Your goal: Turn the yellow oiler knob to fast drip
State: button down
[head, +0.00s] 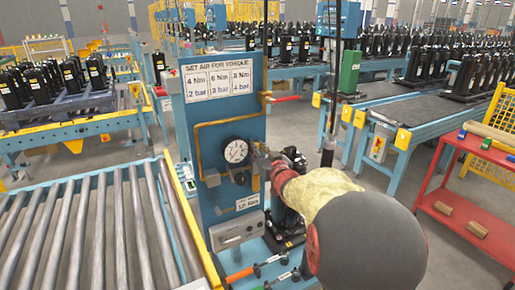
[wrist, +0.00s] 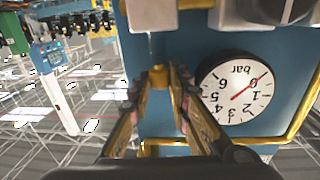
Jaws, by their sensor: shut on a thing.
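The blue panel (head: 237,95) carries a round white pressure gauge (head: 236,151) and yellow piping. In the wrist view, turned upside down, the gauge (wrist: 234,88) is right of my fingers. My gripper (wrist: 160,82) is shut on the yellow oiler knob (wrist: 157,74), whose body shows between the fingertips. Its marks and drip setting cannot be read. In the head view my gripper (head: 263,157) reaches the panel just right of the gauge. My arm comes in from the right, and the knob cannot be told apart there.
A sign on the panel (head: 208,81) lists air settings for torque. A red-handled valve (head: 283,99) sticks out at the panel's right edge. A roller conveyor (head: 90,235) is at left. A red cart (head: 468,215) is at right. Black compressors stand behind.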

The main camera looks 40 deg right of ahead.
jog(key=shift+d+n+y+p, duration=0.1)
jog(key=shift+n+y+p, duration=0.25)
jog(key=shift+p, duration=0.5)
jog(key=y+p, duration=0.1)
jog(key=n+y+p, duration=0.1)
jog(key=y+p, duration=0.1)
jog(key=shift+d+r+n+t+p, duration=0.2)
jog(key=shift+n+t+p, duration=0.1)
jog(key=shift+t, duration=0.1)
jog(key=n+y+p, duration=0.1)
jog(key=y+p, duration=0.1)
jog(key=n+y+p, duration=0.2)
jog(key=shift+d+f+y, duration=0.15)
jog(key=shift+y, duration=0.2)
jog(key=shift+n+y+p, duration=0.25)
jog(key=shift+y+p, duration=0.15)
jog(key=shift+p, duration=0.1)
jog(key=shift+f+y, duration=0.1)
jog(key=shift+y, duration=0.2)
jog(key=c, duration=2)
grip_release()
jog(key=shift+o, duration=0.2)
jog(key=shift+h+b, duration=0.4)
jog(key=shift+b, duration=0.05)
